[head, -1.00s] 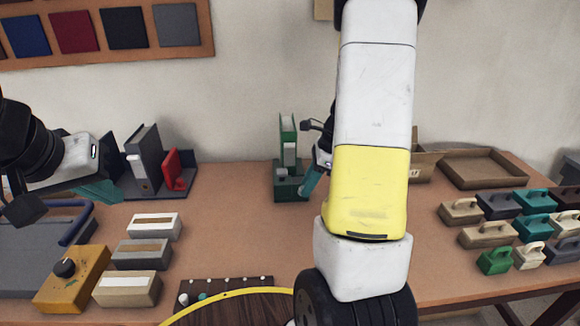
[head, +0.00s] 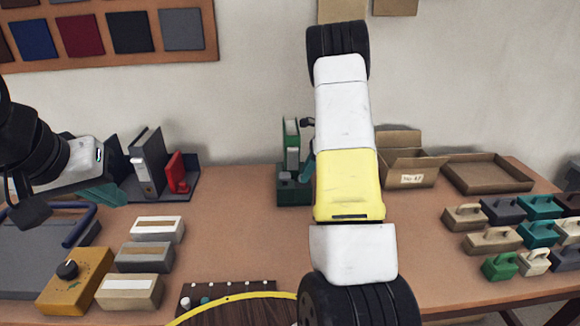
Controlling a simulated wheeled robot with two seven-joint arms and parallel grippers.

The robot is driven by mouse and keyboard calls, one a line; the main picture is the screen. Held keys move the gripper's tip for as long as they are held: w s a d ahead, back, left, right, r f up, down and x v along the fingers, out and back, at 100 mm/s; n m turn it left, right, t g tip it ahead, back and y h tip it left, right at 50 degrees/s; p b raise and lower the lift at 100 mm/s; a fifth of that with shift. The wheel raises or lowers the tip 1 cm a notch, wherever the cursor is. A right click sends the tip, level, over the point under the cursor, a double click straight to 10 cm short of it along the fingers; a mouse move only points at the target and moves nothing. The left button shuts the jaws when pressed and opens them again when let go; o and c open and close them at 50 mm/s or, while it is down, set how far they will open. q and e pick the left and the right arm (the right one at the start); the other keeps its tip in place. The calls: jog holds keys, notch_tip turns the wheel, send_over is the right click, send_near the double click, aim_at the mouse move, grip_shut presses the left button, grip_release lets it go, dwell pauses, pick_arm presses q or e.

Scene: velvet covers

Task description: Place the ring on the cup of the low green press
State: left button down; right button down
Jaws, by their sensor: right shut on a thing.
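The low green press (head: 292,192) stands at the back middle of the table, against the wall, with a taller green upright at its rear. My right arm reaches toward it, and the teal fingertip of my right gripper (head: 308,166) shows close to the press's right side. Most of that gripper is hidden behind my arm. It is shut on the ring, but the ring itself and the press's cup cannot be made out. My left gripper (head: 105,194) hangs over the left part of the table, away from the press; its jaw gap cannot be judged.
A dark bookend with a grey binder (head: 147,165) and a red item (head: 177,172) stands left of the press. A cardboard box (head: 410,168) and tray (head: 487,172) are at back right. Several small handled blocks (head: 491,240) lie right.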

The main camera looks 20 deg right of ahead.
jog(key=shift+f, duration=0.25)
jog(key=shift+f, duration=0.1)
jog(key=shift+f, duration=0.45)
jog(key=c, duration=1.1)
grip_release()
jog(key=shift+f, duration=0.15)
jog(key=shift+s, duration=0.1)
